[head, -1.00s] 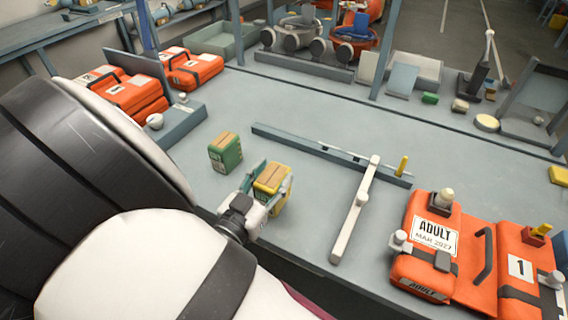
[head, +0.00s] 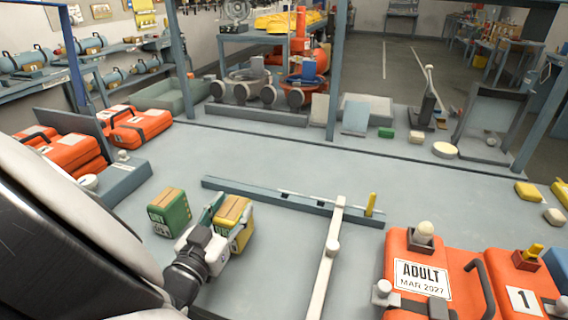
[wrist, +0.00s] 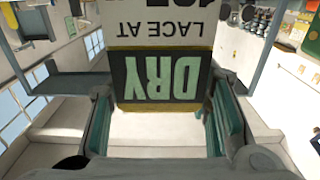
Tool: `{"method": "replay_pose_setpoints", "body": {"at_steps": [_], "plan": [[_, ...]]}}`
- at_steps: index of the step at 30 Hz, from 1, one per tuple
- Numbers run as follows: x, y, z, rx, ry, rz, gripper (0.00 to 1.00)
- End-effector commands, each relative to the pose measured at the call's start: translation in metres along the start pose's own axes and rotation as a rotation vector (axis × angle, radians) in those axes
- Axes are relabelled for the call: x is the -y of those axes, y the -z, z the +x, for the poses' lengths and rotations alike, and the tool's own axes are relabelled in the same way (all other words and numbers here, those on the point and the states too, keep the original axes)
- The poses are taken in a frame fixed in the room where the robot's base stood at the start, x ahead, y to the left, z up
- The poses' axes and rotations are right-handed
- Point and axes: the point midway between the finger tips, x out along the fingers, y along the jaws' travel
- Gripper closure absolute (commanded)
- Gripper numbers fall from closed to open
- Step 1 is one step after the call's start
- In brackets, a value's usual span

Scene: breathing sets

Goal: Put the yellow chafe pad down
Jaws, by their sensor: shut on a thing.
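My gripper (head: 229,224) is shut on a yellow box (head: 236,209) with a tan top, one finger on each side. I cannot tell whether its underside touches the table. In the wrist view its label (wrist: 160,76) appears upside down, with "DRY" on a dark panel and "LACE AT" beside it. A similar green box (head: 170,212) stands on the table just left of the gripper. Small yellow pads (head: 528,192) lie at the table's right side, away from my gripper.
A blue-grey rail (head: 260,196) lies behind the held box, and a pale bar (head: 325,262) to its right. Orange cases, one marked ADULT (head: 423,279), fill the front right. More orange cases (head: 136,126) stand at left. The grey table (head: 265,155) is clear behind the rail.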

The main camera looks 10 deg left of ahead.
Motion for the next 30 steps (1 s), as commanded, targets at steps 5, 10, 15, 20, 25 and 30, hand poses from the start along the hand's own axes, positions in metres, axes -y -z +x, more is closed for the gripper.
{"method": "replay_pose_setpoints", "body": {"at_steps": [5,10,15,20,25,30], "plan": [[0.000,-0.018,0.002,-0.003,0.000,0.001,0.98],[-0.001,-0.017,0.000,-0.003,-0.001,0.001,0.98],[0.000,-0.017,0.000,-0.003,-0.001,0.001,0.98],[0.000,-0.020,0.000,-0.002,-0.001,0.001,0.46],[0.000,-0.020,0.000,-0.001,-0.001,0.001,0.35],[0.000,-0.020,0.000,-0.001,-0.001,0.001,0.35]]}}
